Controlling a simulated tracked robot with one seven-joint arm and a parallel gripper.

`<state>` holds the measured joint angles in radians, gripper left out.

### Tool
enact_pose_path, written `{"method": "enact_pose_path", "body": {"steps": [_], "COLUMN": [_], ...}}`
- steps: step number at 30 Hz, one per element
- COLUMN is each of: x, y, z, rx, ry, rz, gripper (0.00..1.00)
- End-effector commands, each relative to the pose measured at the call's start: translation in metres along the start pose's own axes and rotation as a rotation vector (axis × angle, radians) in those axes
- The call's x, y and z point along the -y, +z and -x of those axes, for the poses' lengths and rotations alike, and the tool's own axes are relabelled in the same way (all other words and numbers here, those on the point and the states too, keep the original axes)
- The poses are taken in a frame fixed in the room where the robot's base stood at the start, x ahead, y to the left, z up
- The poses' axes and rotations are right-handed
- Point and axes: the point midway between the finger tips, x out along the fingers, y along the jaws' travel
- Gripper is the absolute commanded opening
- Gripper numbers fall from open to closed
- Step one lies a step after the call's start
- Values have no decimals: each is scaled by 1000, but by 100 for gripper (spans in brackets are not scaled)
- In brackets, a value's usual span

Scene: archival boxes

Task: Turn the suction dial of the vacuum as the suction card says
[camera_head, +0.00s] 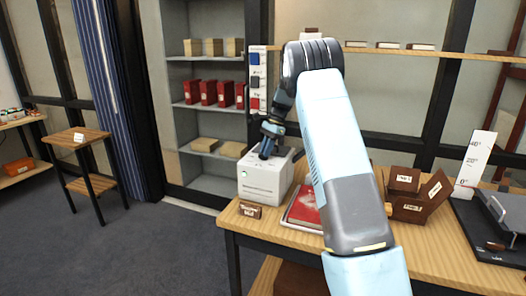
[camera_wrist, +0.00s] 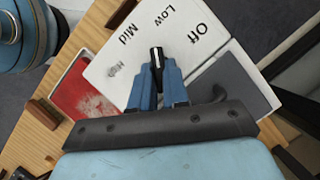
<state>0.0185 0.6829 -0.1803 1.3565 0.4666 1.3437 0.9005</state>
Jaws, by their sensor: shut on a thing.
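The vacuum (camera_head: 262,185) is a white box on the left end of the wooden table, with a small green mark on its front. In the wrist view its white top (camera_wrist: 205,60) carries the words Off, Low, Mid and a partly blurred High. The dark suction dial (camera_wrist: 157,55) has a white line, pointing roughly toward Low. My gripper (camera_wrist: 157,75) is shut on the dial from above; its blue fingers hide part of it. In the head view my gripper (camera_head: 265,150) is down at the vacuum's top. I cannot identify a readable suction card.
A small labelled wooden block (camera_head: 250,210) stands before the vacuum. A red book in a tray (camera_head: 303,212) lies to its right, near brown boxes (camera_head: 415,195). A stool (camera_head: 77,140) holding a white card (camera_head: 78,137) stands left. Shelves (camera_head: 205,105) stand behind.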

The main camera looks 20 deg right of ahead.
Motion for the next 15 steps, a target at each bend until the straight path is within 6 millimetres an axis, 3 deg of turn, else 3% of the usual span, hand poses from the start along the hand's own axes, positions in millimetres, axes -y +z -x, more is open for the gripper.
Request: {"method": "enact_pose_path", "body": {"steps": [15], "x": [6], "y": [-1], "z": [2], "rx": [-8], "ry": [157], "rz": [400], "gripper": [0]}}
